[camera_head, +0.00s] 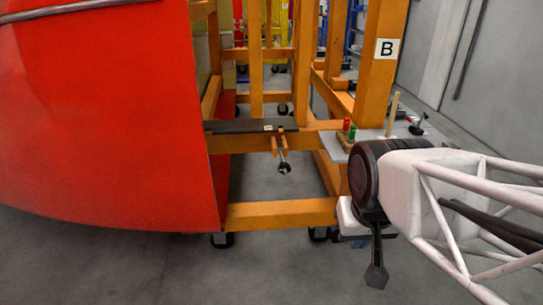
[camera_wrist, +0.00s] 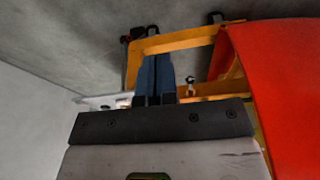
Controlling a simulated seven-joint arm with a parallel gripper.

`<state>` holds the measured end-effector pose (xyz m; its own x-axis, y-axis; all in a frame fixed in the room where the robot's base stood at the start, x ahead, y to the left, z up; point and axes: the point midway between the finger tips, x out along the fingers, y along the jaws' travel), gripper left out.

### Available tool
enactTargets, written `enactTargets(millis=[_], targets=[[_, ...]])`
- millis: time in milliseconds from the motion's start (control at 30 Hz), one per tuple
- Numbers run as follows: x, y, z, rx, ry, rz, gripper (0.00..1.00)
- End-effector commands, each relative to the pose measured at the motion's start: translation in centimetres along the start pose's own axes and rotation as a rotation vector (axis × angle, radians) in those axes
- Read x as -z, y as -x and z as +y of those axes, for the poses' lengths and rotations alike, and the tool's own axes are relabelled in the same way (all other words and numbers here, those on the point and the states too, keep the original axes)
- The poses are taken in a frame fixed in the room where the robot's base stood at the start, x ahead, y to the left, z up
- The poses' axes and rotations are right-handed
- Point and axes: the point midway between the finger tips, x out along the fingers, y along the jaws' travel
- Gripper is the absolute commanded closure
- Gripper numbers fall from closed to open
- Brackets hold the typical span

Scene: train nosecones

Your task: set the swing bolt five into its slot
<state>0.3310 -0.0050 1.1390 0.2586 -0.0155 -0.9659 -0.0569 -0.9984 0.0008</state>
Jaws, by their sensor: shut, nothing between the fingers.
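A swing bolt (camera_head: 284,160) hangs down from an orange bracket on the front crossbar of the orange frame (camera_head: 280,215). A small label and a dark plate (camera_head: 240,127) sit beside it; the label is too small to read. A bolt-like piece (camera_wrist: 190,86) shows on the orange frame in the wrist view, just right of the fingers. My gripper (camera_wrist: 155,62) has its long dark-blue fingers together with nothing between them, pointing toward the frame, apart from the bolt. In the head view my wrist is right of the bolt, and the fingers cannot be made out clearly. The slot cannot be made out clearly.
A large red nosecone shell (camera_head: 110,120) fills the left side. A grey shelf (camera_head: 340,144) with red and green pieces and a wooden peg (camera_head: 392,112) is close to my wrist. A post marked B (camera_head: 386,50) rises behind. The floor in front is clear.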

Motion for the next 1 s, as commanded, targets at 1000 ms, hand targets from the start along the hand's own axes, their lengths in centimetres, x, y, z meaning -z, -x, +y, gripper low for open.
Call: enactTargets(millis=[1000], targets=[[26.0,-10.1,0.5,0.163,-0.618,0.509,1.0]])
